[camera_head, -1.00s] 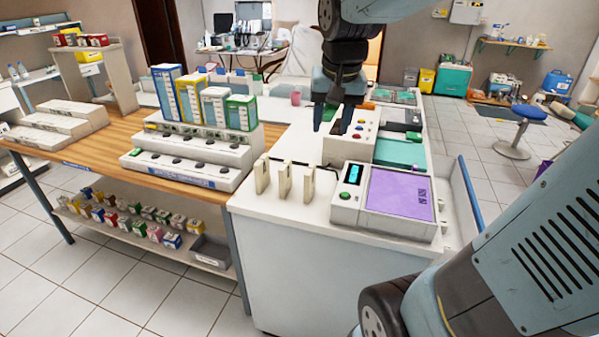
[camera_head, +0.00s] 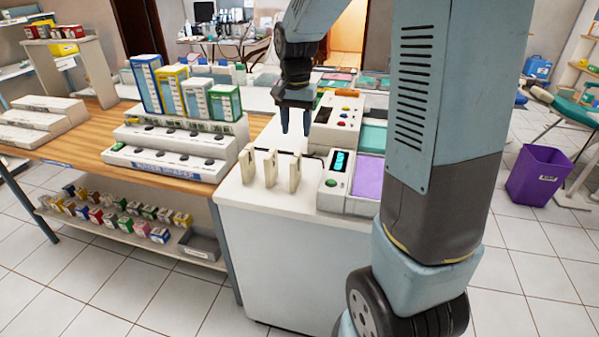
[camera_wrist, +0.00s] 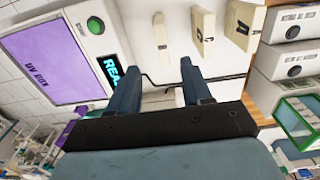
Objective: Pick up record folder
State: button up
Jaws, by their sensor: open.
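My gripper (camera_head: 295,130) is open and empty, pointing down over the white counter (camera_head: 235,196), just left of the button box in the head view. No item is clearly recognisable as the record folder. Tall blue (camera_head: 147,84), yellow (camera_head: 172,90), white (camera_head: 196,97) and green (camera_head: 224,102) boxes or binders stand on a stepped white unit left of my gripper. Flat teal panels (camera_head: 373,137) lie right of the button box, partly hidden by my arm.
Three cream upright blocks (camera_head: 270,167) stand at the counter's near edge, close to my gripper. A UV box (camera_head: 367,178) with a purple top and the button box (camera_head: 338,118) stand right. A wooden table (camera_head: 90,150) adjoins left. A purple bin (camera_head: 537,175) stands on the floor.

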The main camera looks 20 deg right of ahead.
aim_at(296, 157)
jog(key=f, duration=1.1)
jog(key=shift+w+f, duration=0.2)
jog(key=shift+f, duration=0.1)
grip_shut()
